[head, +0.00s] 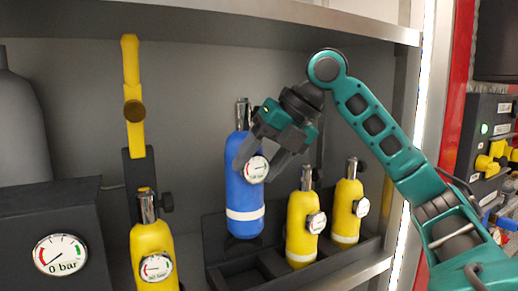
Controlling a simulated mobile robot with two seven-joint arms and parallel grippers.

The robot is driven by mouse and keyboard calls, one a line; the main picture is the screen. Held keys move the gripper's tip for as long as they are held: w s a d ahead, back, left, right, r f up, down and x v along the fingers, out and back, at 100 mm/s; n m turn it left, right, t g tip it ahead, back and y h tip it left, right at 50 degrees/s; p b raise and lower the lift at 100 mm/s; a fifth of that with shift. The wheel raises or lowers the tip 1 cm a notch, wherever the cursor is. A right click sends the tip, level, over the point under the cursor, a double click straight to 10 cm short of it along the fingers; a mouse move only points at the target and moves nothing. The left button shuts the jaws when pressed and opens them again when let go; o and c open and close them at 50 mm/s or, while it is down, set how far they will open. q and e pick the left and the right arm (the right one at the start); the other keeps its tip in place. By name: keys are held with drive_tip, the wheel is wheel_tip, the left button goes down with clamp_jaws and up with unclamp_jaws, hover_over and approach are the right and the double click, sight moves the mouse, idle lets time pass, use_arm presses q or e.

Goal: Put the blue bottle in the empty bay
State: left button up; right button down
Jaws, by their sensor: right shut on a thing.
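The blue bottle (243,210) is upright in the middle of the head view, with a silver valve, a round gauge and a white band near its base. My right gripper (257,168) is shut on its upper part, near the gauge. The bottle's base appears raised above the black rack (213,238). An empty bay (240,277) shows in the rack below the bottle, left of the yellow bottles. My left gripper is not in view.
Two yellow bottles (301,235) (346,212) stand in the rack to the right. Another yellow bottle (152,248) stands at the left below a yellow bracket (132,90). A dark box with a 0 bar gauge (60,254) is at far left. A shelf edge (330,20) runs overhead.

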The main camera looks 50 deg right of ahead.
sight(260, 182)
drive_tip(key=shift+f, duration=1.5)
drive_tip(key=shift+a+f, duration=0.1)
drive_tip(key=shift+f, duration=1.4)
wheel_tip(260, 182, down, 4)
drive_tip(key=shift+r+b, duration=0.25)
drive_tip(key=shift+b, duration=0.8)
wheel_tip(260, 182, down, 5)
drive_tip(key=shift+r+b, duration=0.1)
drive_tip(key=shift+b, duration=0.55)
drive_tip(key=shift+c, duration=1.5)
unclamp_jaws()
drive_tip(key=shift+f, duration=0.2)
